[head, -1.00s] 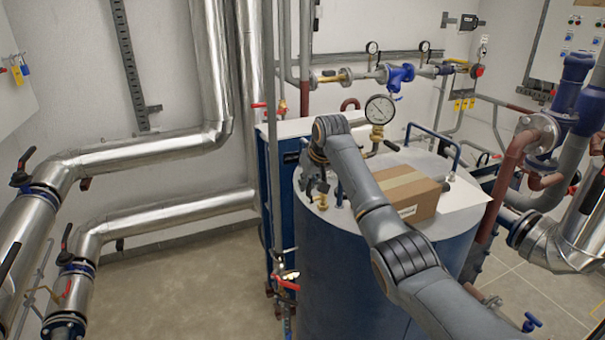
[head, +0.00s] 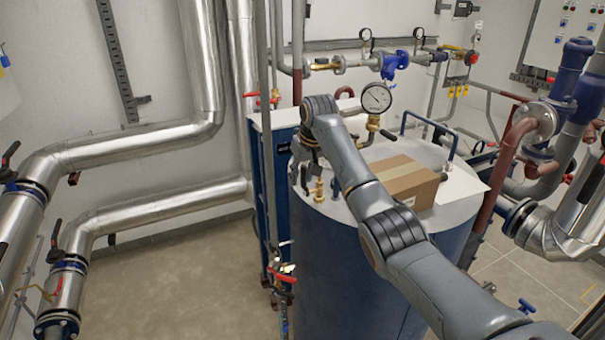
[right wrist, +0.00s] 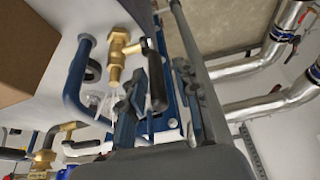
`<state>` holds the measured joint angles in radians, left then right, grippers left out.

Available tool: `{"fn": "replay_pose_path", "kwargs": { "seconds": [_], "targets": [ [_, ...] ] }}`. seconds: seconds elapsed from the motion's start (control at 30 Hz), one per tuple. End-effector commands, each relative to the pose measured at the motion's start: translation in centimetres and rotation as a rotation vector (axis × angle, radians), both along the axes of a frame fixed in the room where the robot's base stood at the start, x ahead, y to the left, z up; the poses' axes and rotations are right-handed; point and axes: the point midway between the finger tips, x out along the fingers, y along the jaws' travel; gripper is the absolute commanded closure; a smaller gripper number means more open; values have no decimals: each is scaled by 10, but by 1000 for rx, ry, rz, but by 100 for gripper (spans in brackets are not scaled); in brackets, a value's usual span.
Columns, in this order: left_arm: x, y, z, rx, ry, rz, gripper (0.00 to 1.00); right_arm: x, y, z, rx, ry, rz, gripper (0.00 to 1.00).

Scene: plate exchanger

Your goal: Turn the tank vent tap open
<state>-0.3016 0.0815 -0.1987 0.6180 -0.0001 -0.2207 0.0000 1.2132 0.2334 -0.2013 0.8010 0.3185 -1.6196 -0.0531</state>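The blue tank (head: 345,275) has a pale top. A brass tap (head: 319,190) stands upright near its left rim. In the right wrist view the brass tap (right wrist: 117,58) shows with a black lever (right wrist: 155,80) beside it. My right gripper (head: 303,178) is at the tank's left rim, just left of the tap. In the right wrist view its fingers (right wrist: 168,85) are apart, and the lever appears in the gap, close to the left finger. I cannot tell whether they touch. My left gripper is not in view.
A cardboard box (head: 405,180) sits on the tank top, right of my right forearm. A blue handrail (right wrist: 78,75) stands close to the tap. A pressure gauge (head: 377,97) rises behind. Vertical pipes (head: 270,150) stand left of the tank. The floor at left (head: 180,285) is clear.

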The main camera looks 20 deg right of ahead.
Motion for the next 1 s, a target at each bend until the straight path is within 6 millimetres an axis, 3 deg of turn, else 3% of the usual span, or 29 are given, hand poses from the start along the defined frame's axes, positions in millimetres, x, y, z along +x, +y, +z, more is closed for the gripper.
{"fn": "replay_pose_path", "kwargs": {
  "seconds": [0.37, 0.8, 1.0],
  "targets": [
    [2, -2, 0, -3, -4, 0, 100, -1, -1, 7, -1, -4, 0, 62],
    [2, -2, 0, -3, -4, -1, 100, -31, -1, 85, 0, -5, 0, 62],
    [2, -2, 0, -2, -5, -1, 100, -40, -1, 107, 0, -2, 0, 62]
  ]
}}
